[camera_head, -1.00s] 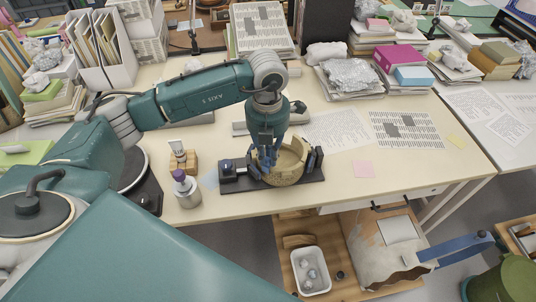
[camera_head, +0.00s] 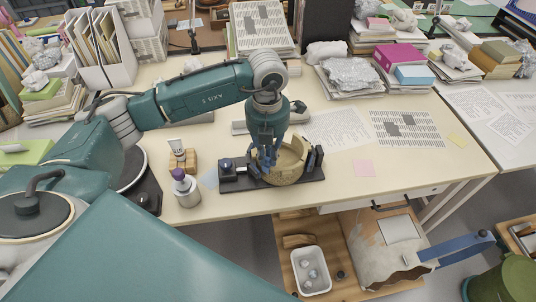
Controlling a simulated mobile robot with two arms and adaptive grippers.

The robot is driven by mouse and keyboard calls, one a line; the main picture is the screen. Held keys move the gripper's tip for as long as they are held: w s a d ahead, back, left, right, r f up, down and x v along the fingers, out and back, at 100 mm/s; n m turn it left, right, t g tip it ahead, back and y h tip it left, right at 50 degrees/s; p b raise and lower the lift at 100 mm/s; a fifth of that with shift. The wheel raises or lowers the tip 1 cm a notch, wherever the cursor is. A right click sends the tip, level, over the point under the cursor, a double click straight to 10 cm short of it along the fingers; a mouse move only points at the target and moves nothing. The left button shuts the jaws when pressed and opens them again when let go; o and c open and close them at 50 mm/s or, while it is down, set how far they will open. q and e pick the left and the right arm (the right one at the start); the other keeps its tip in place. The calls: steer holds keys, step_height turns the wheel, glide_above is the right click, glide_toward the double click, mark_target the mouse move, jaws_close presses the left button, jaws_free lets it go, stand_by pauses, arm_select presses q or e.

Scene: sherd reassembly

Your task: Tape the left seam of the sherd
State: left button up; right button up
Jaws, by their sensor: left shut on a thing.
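A tan broken bowl (camera_head: 290,172) sits in a black stand (camera_head: 308,186) near the table's front edge. My left gripper (camera_head: 268,160) points down at the bowl's left side, its blue fingers at the bowl's rim. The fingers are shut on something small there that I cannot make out. The seam and any tape on it are hidden by the fingers or too small to see. My right gripper is not in view.
A purple-capped bottle (camera_head: 185,188) and a wooden block holding a tube (camera_head: 183,160) stand left of the stand.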

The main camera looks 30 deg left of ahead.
arm_select(q)
steer(key=o, duration=0.8)
step_height(320, 180, up, 12)
stand_by(0.3)
steer(key=shift+s+f, duration=0.1)
steer(key=shift+s, duration=0.05)
stand_by(0.3)
